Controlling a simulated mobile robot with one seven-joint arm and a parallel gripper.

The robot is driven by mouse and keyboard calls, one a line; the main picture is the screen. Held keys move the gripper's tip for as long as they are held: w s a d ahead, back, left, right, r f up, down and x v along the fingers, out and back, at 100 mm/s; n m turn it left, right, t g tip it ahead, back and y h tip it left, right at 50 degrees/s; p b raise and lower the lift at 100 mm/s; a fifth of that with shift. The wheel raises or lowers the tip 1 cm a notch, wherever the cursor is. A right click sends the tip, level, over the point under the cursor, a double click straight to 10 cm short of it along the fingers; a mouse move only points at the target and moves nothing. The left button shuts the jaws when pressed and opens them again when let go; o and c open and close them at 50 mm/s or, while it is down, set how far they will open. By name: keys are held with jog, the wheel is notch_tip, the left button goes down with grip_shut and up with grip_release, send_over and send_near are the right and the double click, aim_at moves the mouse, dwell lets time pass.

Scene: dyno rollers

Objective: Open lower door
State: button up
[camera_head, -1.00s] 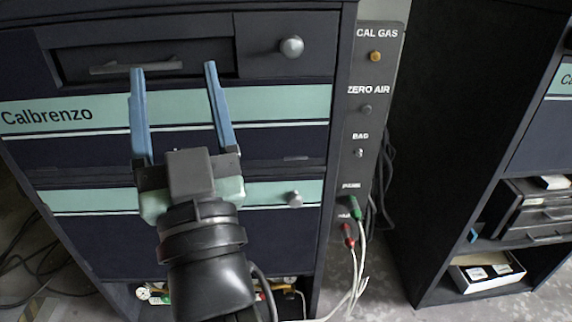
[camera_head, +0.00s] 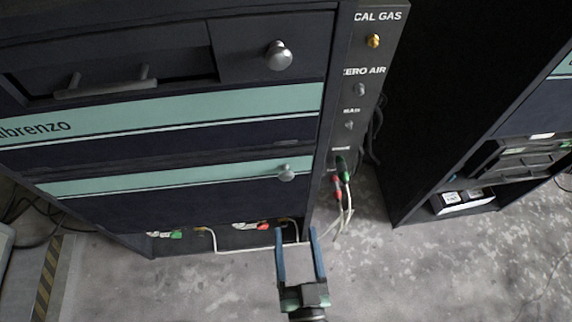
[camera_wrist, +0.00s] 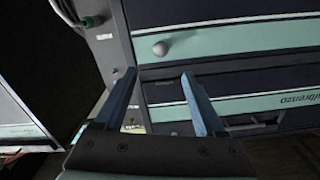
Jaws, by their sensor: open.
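The lower door (camera_head: 150,205) is a dark panel with a teal band across its top, low on the cabinet, and it looks closed. Its round silver knob (camera_head: 287,173) is near the right end of the band. My gripper (camera_head: 296,230) is open and empty in front of the cabinet, below the knob in the head view. In the wrist view, which is upside down, the knob (camera_wrist: 160,48) shows beyond and between the fingertips (camera_wrist: 158,73), apart from them. The lower door (camera_wrist: 240,10) also shows there.
Above are an upper panel with a silver knob (camera_head: 279,55) and a bar handle (camera_head: 105,86). Right of the door is a port strip (camera_head: 350,105) with red and green plugs and hanging cables (camera_head: 347,212). Another dark cabinet (camera_head: 450,90) stands at the right. Floor in front is clear.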

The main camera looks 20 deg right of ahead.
aim_at(287, 178)
jog(key=b+x, duration=0.1)
jog(key=x, duration=1.1)
jog(key=shift+w, duration=0.1)
grip_shut()
dwell(1.0)
